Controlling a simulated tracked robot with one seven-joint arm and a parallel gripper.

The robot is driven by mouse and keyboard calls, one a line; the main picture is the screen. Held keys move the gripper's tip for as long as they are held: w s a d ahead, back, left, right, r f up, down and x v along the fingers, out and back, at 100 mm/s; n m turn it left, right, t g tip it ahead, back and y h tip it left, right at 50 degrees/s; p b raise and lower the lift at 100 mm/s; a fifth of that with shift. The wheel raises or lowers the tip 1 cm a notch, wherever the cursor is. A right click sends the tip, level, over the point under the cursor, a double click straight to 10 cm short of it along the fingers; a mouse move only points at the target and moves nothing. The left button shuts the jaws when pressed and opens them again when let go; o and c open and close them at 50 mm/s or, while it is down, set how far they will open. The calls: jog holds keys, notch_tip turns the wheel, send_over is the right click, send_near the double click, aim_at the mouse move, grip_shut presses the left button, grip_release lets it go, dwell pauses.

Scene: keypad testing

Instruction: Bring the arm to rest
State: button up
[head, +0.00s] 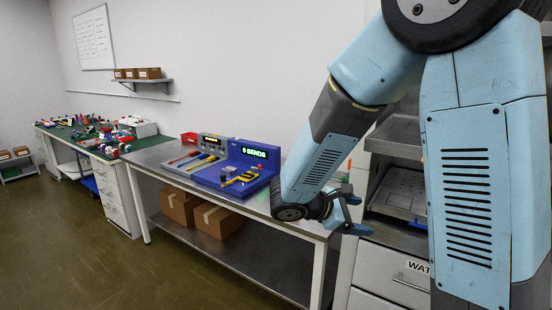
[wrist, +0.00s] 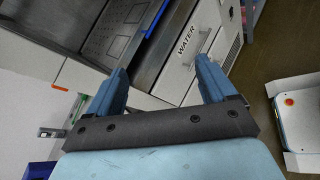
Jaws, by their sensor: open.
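My arm reaches from the upper right of the head view, bent at the elbow, and comes down to the right end of the steel table (head: 300,215). My gripper (head: 356,213) is there at the table's right end, beside the drawer cabinet (head: 385,285). In the wrist view my gripper (wrist: 163,85) has its two blue fingers spread apart with nothing between them. Beyond the fingers the wrist view shows a drawer front marked WATER (wrist: 187,40). No object touches the fingers in the wrist view.
A green-topped bench (head: 80,135) with clutter stands further left. The floor (head: 90,240) at front left is clear.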

jog(key=s+d+r+m+g+y, duration=0.2)
jog(key=s+d+m+y, duration=0.1)
jog(key=s+m, duration=0.15)
jog(key=s+d+r+m+g+y, duration=0.1)
jog(key=s+d+r+m+y, duration=0.1)
jog(key=s+r+m+y, duration=0.3)
jog(key=s+a+r+m+t+y, duration=0.2)
jog(key=s+r+m+t+y, duration=0.2)
jog(key=s, duration=0.4)
jog(key=shift+s+r+m+y, duration=0.4)
jog(key=shift+r+m, duration=0.1)
jog(key=shift+m, duration=0.75)
